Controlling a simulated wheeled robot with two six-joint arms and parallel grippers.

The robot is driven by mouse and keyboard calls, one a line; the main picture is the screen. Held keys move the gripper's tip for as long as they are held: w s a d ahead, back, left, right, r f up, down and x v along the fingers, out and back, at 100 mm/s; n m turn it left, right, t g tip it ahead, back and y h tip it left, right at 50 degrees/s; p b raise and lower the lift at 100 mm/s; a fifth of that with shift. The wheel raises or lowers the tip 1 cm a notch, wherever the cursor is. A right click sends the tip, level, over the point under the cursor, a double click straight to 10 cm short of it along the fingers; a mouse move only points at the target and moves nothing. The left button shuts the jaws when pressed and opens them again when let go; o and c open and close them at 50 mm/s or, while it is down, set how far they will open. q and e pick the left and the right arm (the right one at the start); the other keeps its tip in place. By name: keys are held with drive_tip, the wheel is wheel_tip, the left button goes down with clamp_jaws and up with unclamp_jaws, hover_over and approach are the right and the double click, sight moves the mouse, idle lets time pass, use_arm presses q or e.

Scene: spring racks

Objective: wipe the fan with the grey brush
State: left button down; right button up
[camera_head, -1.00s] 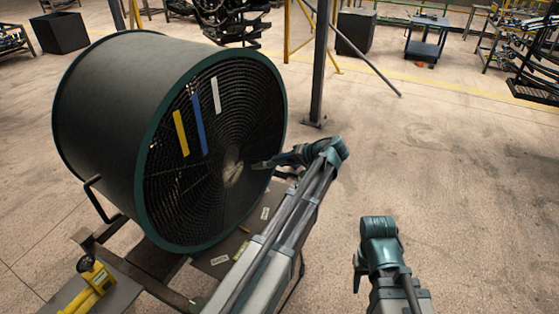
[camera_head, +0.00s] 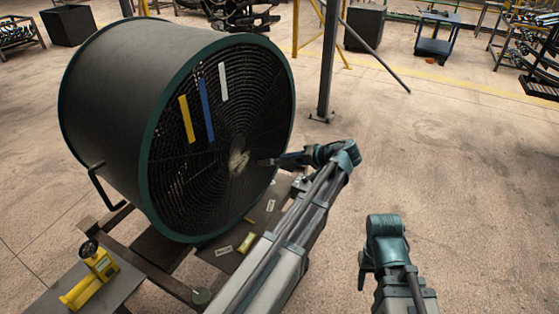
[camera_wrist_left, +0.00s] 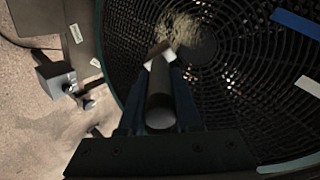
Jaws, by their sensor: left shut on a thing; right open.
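The large dark fan (camera_head: 225,105), a drum with a green rim and a black grille, stands at left centre in the head view. Its grille (camera_wrist_left: 235,95) fills much of the left wrist view. A pale beige dusty patch (camera_head: 238,163) covers the hub; it also shows in the left wrist view (camera_wrist_left: 180,30). My left gripper (camera_head: 278,161) is shut on the grey brush (camera_wrist_left: 160,105), whose dark round handle points at the grille. The brush's pale tip lies close to the patch; contact cannot be told. My right gripper (camera_head: 363,272) is open and empty, away from the fan.
Yellow, blue and white strips (camera_head: 205,108) hang on the grille. A yellow tool (camera_head: 92,278) lies on the stand's lower left end. A labelled board (camera_head: 232,262) lies below the fan. A grey post (camera_head: 327,70) stands behind.

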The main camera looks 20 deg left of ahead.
use_arm(q)
drive_tip(key=s+a+f+y+b, duration=0.1)
drive_tip(key=s+f+y+b, duration=0.1)
drive_tip(key=s+f+b, duration=0.4)
drive_tip(key=shift+s+a+t+b, duration=0.3)
drive_tip(key=shift+s+t+b, duration=0.1)
drive_tip(key=shift+b, duration=0.85)
drive_tip(key=shift+a, duration=0.1)
drive_tip(key=shift+w+a+f, duration=0.1)
drive_tip(key=shift+w+a, duration=0.15)
drive_tip(key=shift+a, duration=0.7)
drive_tip(key=shift+w+a+r, duration=0.1)
drive_tip(key=shift+w+a, duration=0.1)
drive_tip(key=shift+a, duration=0.75)
drive_tip(key=shift+w+a+f, duration=0.1)
drive_tip(key=shift+w+a, duration=0.15)
drive_tip(key=shift+a, duration=0.7)
drive_tip(key=shift+w+a, duration=0.15)
drive_tip(key=shift+a, duration=0.55)
drive_tip(key=shift+w, duration=0.15)
